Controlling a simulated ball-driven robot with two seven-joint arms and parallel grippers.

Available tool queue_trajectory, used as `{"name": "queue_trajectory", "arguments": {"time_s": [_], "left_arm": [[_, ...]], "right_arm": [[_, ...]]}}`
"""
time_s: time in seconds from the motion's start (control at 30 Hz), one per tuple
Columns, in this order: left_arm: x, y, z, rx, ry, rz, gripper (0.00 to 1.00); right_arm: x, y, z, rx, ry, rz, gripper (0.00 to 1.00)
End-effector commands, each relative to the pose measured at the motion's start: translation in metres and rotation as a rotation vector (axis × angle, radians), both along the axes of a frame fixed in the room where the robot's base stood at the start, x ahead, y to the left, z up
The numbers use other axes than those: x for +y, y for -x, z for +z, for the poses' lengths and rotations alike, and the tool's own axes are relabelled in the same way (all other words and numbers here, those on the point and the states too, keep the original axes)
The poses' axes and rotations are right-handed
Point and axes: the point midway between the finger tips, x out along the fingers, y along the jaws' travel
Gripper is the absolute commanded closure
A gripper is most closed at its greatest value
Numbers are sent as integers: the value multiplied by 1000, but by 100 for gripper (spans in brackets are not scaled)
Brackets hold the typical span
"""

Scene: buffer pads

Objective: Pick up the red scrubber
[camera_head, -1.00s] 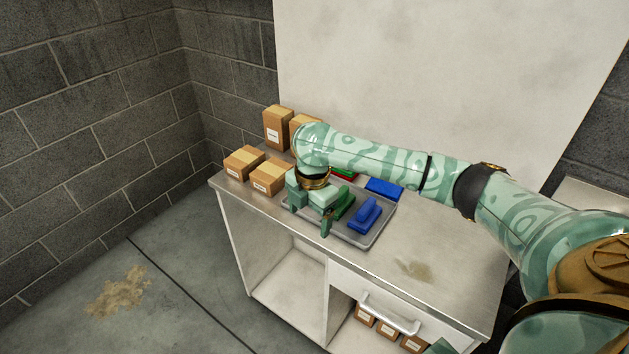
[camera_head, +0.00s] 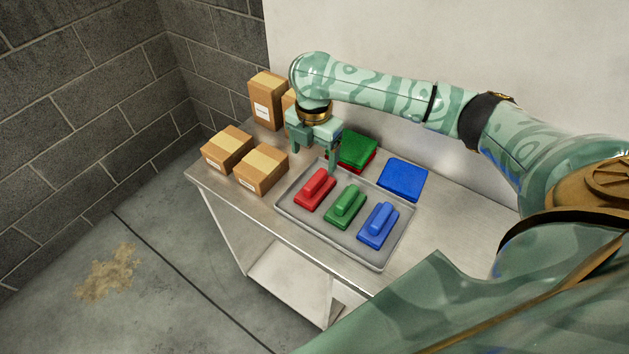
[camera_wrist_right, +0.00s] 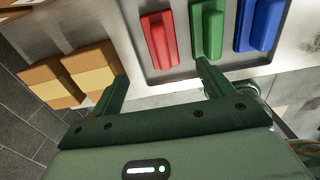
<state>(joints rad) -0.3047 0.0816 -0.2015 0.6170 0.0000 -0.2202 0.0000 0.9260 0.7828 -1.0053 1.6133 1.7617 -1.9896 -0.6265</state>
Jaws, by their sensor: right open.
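The red scrubber (camera_head: 314,190) lies on the grey tray (camera_head: 357,255) at its left end, with its raised handle up. It also shows in the right wrist view (camera_wrist_right: 160,38), ahead of the fingers. My right gripper (camera_head: 317,158) is open and empty, above and behind the red scrubber, pointing down. In the right wrist view its two spread fingertips (camera_wrist_right: 160,70) frame the near end of the red scrubber from a distance. My left gripper is not in view.
A green scrubber (camera_head: 345,206) and a blue scrubber (camera_head: 378,225) lie beside the red one on the tray. Behind are a green pad (camera_head: 359,148) on a red one and a blue pad (camera_head: 403,180). Cardboard boxes (camera_head: 262,169) stand left. A wall closes the back.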

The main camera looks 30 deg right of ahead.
Motion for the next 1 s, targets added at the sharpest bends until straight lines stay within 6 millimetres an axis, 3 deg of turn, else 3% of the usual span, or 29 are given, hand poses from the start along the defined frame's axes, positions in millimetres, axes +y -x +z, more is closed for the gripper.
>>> {"name": "queue_trajectory", "arguments": {"time_s": [0.03, 0.2, 0.47, 0.73, 1.0], "left_arm": [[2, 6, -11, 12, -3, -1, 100], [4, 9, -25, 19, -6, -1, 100], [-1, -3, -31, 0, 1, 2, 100], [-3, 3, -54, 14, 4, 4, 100], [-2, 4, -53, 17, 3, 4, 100]], "right_arm": [[0, 1, -21, 7, 0, 0, 20], [0, 0, -54, 4, -2, 0, 20], [-1, 1, -71, 2, 0, 1, 20], [-2, 4, -115, 3, 0, 1, 20], [-3, 3, -116, -3, 1, 1, 23]]}}
